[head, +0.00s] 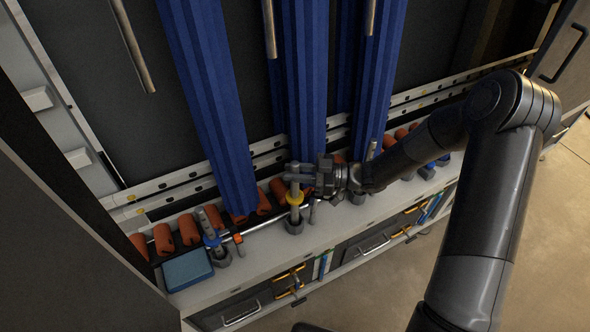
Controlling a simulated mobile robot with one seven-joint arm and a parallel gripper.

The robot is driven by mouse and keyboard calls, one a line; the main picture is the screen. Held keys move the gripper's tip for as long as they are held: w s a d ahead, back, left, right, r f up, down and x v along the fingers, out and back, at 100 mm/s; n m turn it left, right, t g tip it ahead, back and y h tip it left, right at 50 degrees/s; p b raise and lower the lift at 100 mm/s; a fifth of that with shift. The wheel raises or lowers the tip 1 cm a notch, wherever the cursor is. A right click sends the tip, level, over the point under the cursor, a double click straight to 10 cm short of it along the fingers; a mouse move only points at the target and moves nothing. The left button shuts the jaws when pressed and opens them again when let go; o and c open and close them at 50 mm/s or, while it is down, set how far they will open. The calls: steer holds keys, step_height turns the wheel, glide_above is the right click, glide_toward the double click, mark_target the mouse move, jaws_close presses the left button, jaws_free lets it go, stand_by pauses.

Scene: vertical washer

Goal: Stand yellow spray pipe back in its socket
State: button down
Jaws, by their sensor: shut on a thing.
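The yellow spray pipe (295,198) is a short grey pipe with a yellow ring, near the middle of the ledge in the head view. It looks close to upright. My gripper (298,174) comes from the right and is shut on its upper part, above the yellow ring. A dark round socket (294,226) is directly below the pipe. The pipe's lower end meets the socket in the picture, but I cannot tell whether it is seated inside or just above. The jaws partly hide the pipe's top.
A blue-ringed pipe (212,240) leans in its socket to the left, near a blue box (187,269). Another socket (357,198) is to the right. Blue hanging brushes (212,100) and orange rollers (188,229) are behind. The ledge (262,254) has clear room in front.

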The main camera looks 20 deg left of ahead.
steer(key=shift+f, duration=1.55)
steer(key=c, duration=1.2)
jaws_free()
steer(key=shift+o, duration=0.2)
steer(key=shift+f, duration=0.1)
steer(key=shift+d, duration=0.15)
steer(key=v, duration=1)
steer(key=shift+d, duration=0.25)
steer(key=shift+w, duration=0.15)
